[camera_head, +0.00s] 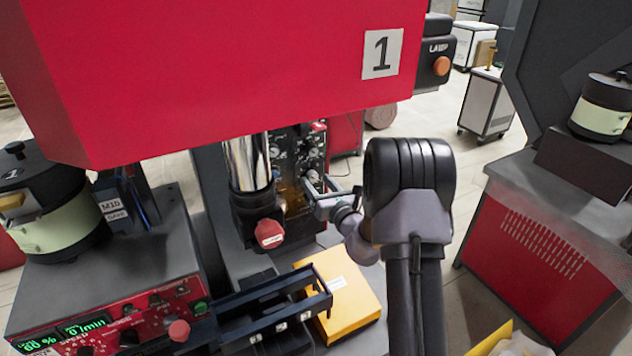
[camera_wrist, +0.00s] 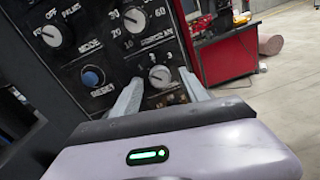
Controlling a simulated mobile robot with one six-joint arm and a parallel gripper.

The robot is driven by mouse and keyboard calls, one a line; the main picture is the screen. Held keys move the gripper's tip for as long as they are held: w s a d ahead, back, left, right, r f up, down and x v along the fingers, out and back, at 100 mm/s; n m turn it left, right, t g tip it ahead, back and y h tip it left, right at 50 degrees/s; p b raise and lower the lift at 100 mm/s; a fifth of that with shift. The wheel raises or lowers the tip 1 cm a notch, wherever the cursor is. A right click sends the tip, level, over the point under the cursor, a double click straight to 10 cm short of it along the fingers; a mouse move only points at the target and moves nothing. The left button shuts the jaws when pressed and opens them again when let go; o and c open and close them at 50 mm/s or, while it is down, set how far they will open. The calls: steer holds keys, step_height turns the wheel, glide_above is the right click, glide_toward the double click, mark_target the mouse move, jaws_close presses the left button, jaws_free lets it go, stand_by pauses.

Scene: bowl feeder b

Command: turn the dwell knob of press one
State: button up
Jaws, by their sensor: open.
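Press one has a red head (camera_head: 230,70) with a "1" plate (camera_head: 382,53). Its dark control panel (camera_head: 284,142) stands behind the silver ram (camera_head: 248,160). In the wrist view, a small pale round knob (camera_wrist: 160,77) with numbers around it sits between my fingertips. Its name label is not readable, so I cannot confirm that it is the dwell knob. My gripper (camera_wrist: 161,88) is open, with one finger on either side of this knob; contact is not clear. In the head view my gripper (camera_head: 318,190) is at the panel's lower right.
On the panel are a larger dial (camera_wrist: 135,18), a mode knob (camera_wrist: 50,35) and a blue reset button (camera_wrist: 92,77). A red knob (camera_head: 269,233) and yellow box (camera_head: 338,295) are below the ram. A feeder controller (camera_head: 140,315) is at lower left.

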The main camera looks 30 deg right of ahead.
steer(key=shift+w, duration=0.55)
jaws_close()
